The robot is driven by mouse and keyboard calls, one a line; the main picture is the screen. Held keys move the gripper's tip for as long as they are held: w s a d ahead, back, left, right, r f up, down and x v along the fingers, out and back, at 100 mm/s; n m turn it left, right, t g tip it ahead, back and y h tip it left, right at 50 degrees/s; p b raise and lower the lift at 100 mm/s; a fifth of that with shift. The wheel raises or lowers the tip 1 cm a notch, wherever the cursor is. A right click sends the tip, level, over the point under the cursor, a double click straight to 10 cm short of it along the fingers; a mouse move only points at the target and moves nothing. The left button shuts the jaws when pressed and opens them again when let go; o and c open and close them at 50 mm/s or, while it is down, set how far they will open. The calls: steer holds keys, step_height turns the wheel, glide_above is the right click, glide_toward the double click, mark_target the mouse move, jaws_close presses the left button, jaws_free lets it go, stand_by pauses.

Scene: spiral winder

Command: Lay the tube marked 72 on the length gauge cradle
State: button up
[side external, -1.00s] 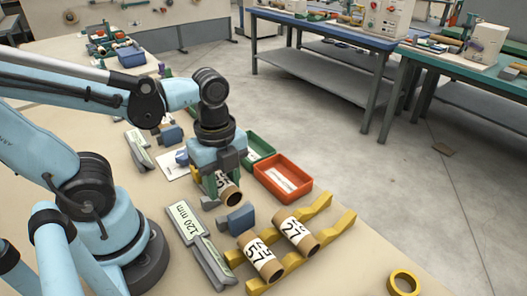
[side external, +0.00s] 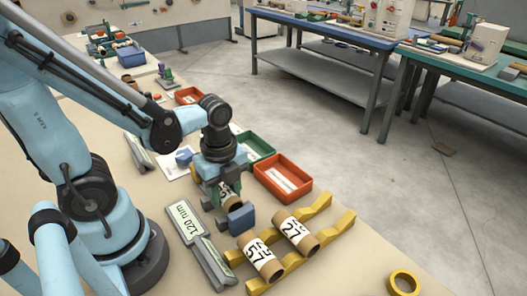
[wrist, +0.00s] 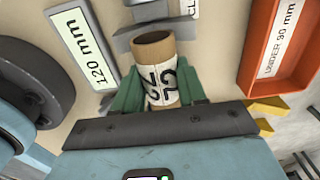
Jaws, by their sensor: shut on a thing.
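My gripper (side external: 226,188) is shut on a brown cardboard tube (side external: 230,200) with a white label. In the wrist view, the tube (wrist: 160,75) sits between the green fingers (wrist: 158,98), its open end pointing away from me. Its dark digits look like 72 but are partly covered. The blue-grey gauge block (side external: 238,218) stands just in front of the tube in the side view and hides part of its end. A grey block also shows beyond the tube in the wrist view (wrist: 150,14). I cannot tell whether the tube touches the cradle.
A yellow rack (side external: 318,208) holds tubes marked 57 (side external: 261,258) and 27 (side external: 296,231). A 120 mm sign (side external: 186,222) stands left of the gauge. Red-orange (side external: 283,178) and green (side external: 262,143) bins are behind. A yellow ring (side external: 404,283) lies front right.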

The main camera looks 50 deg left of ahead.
mark_target(225, 190)
steer(key=shift+f, duration=0.6)
steer(key=o, duration=1)
steer(key=shift+r, duration=0.1)
steer(key=shift+r, duration=6.4)
steer(key=w+n+t, duration=0.2)
steer(key=n, duration=0.4)
steer(key=w+n+t, duration=0.2)
steer(key=n, duration=0.4)
steer(key=w+f+n+t, duration=0.1)
steer(key=w+n+t, duration=0.1)
steer(key=n, duration=0.4)
steer(key=shift+w+t, duration=0.25)
steer(key=shift+t, duration=0.35)
